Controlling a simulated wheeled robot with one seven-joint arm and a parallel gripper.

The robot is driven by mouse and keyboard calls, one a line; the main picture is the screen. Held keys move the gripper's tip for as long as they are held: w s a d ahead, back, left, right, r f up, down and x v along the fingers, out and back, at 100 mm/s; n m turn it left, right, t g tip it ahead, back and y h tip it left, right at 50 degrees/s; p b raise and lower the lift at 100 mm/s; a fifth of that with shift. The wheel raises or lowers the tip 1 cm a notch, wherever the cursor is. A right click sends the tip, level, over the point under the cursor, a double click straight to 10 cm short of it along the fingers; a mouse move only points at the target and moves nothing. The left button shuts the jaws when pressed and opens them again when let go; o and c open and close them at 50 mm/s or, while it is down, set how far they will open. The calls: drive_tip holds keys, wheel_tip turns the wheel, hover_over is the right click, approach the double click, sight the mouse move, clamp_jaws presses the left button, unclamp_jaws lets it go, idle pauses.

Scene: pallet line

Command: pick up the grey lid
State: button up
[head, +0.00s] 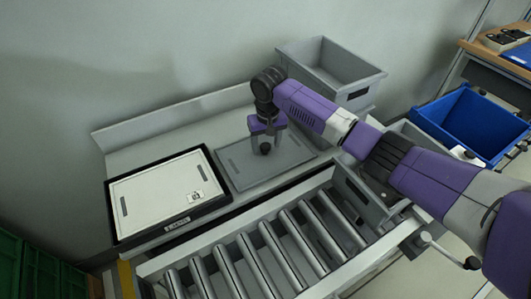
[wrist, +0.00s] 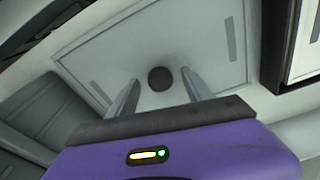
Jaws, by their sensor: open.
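The grey lid (head: 238,167) is a flat rectangular panel with a dark round knob (head: 265,148) near its middle and short slots near two ends. It lies flat on the light grey bench behind the roller conveyor. In the wrist view the lid (wrist: 190,40) fills the upper middle, and the knob (wrist: 160,78) shows between my fingertips. My gripper (head: 268,146) points down over the lid, its two fingers apart on either side of the knob. I cannot tell whether either finger touches the knob or the lid.
A black-rimmed tray with a white panel (head: 160,195) lies left of the lid. A grey bin (head: 345,85) stands at the back right, a blue crate (head: 450,112) farther right. The roller conveyor (head: 250,265) runs in front. Green crates (head: 35,270) stand at lower left.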

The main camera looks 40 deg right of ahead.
clamp_jaws()
idle(1.4)
